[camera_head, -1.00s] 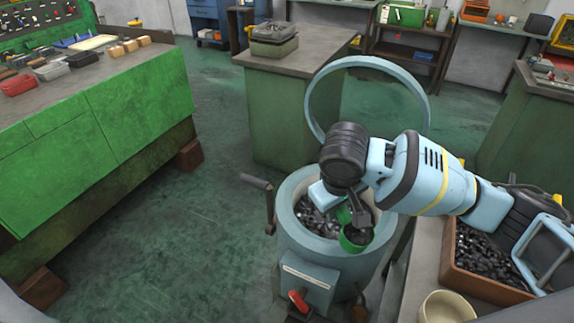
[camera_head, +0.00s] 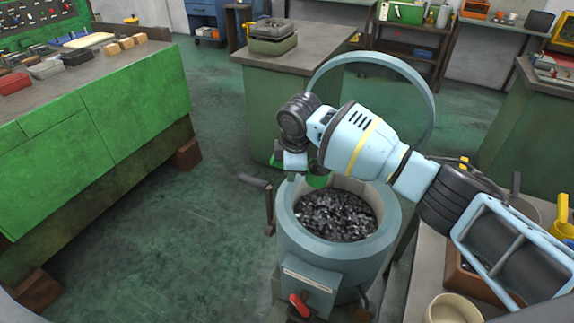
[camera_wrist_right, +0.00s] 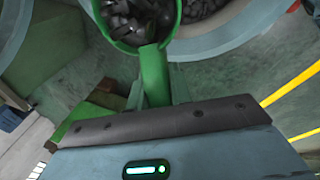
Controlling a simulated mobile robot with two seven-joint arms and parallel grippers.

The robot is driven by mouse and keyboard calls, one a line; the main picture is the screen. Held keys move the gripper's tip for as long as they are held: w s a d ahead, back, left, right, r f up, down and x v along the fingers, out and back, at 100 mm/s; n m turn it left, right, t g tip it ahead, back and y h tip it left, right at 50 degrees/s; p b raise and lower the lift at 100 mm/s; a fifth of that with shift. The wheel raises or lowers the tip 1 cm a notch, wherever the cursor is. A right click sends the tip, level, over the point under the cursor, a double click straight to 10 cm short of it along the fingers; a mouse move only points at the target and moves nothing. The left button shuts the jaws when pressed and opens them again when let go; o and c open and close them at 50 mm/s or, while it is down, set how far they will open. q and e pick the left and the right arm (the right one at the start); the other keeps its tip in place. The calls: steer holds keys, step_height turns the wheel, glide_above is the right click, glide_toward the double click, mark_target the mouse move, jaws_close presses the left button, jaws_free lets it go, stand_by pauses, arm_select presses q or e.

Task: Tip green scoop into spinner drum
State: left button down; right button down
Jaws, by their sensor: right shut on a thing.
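My right gripper (camera_head: 291,162) is shut on the handle of the green scoop (camera_head: 318,181) and holds it at the back left rim of the spinner drum. The scoop's bowl is partly hidden behind my arm in the head view. In the right wrist view the green scoop (camera_wrist_right: 154,75) holds dark metal pieces in its bowl. The spinner drum (camera_head: 310,252) is pale blue-grey and round, with its lid raised behind it. Many dark pieces lie inside it. The drum's rim (camera_wrist_right: 235,30) also shows in the wrist view, beside the scoop. My left gripper is not in view.
A brown crate (camera_head: 453,287) is partly hidden under my right arm on the bench at right. A cream bowl (camera_head: 450,308) stands in front of it. A crank handle (camera_head: 256,183) sticks out left of the drum. The floor to the left is clear.

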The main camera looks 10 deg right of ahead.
steer(key=shift+w+a+f+n, duration=0.1)
steer(key=shift+w+a+n, duration=0.2)
steer(key=shift+w+n, duration=0.6)
